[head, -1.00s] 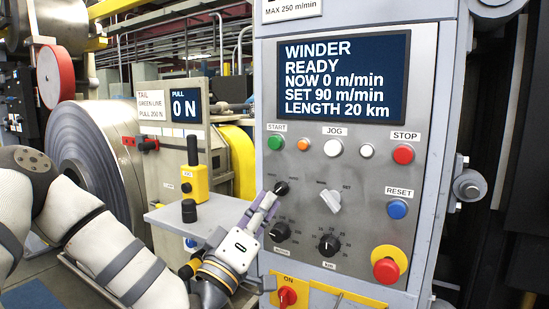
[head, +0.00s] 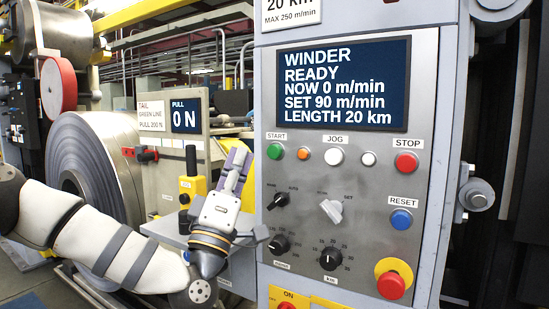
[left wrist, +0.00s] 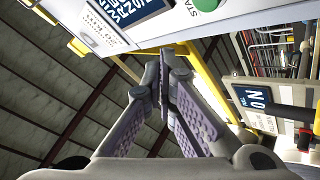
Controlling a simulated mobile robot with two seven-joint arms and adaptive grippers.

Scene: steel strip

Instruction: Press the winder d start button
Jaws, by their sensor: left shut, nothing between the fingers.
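The green start button (head: 275,151) sits at the upper left of the winder panel (head: 320,235), under the START label and below the screen. In the left wrist view a sliver of the green button (left wrist: 182,4) shows at the top edge, beside a cut-off label. My left gripper (head: 239,157) is shut and empty, its purple fingers pointing up just left of the panel edge. It is left of the green button and slightly lower, apart from it in the picture. The shut fingers show in the left wrist view (left wrist: 165,65). My right gripper is not in view.
The screen (head: 341,85) reads WINDER READY, NOW 0 m/min. Nearby controls are an orange lamp (head: 303,154), white JOG button (head: 333,157), red STOP button (head: 405,163), knobs and a red emergency button (head: 391,285).

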